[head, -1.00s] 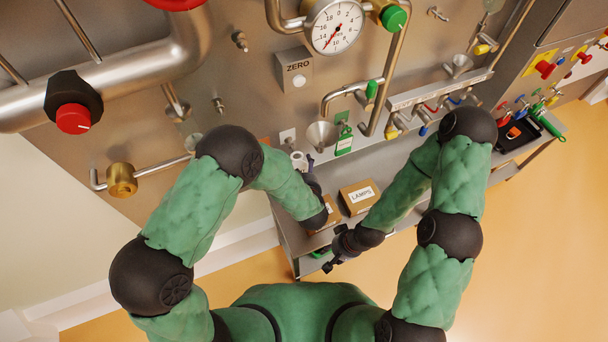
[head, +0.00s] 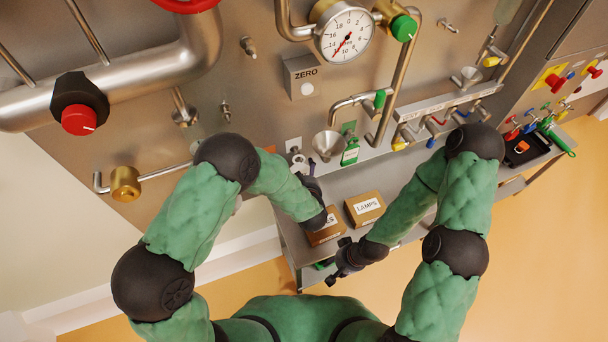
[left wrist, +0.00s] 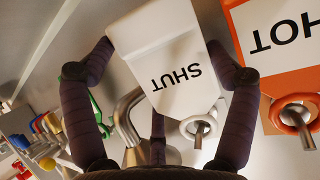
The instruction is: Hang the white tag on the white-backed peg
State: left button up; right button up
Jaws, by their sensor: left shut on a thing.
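The white tag (left wrist: 175,65) reads SHUT, upside down in the left wrist view. My left gripper (left wrist: 155,60) is shut on it, fingers at its two sides. The tag's white ring (left wrist: 198,127) lines up with a metal peg; I cannot tell whether it is around the peg or just in front. In the head view my left gripper (head: 306,168) is at the panel, just below the white-backed peg (head: 293,145), and the forearm hides most of the tag. My right gripper (head: 341,270) is low in front of the shelf; its fingers are too unclear to judge.
An orange HOT tag (left wrist: 280,40) hangs close beside the white tag. A green tag (head: 350,152) and a steel funnel (head: 327,143) are right of my left gripper. A LAMPS box (head: 364,208) stands on the shelf below.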

dwell(0.4)
pick_arm(q)
jog(key=o, duration=0.9)
jog(key=shift+s, duration=0.1)
jog(key=v, duration=1.2)
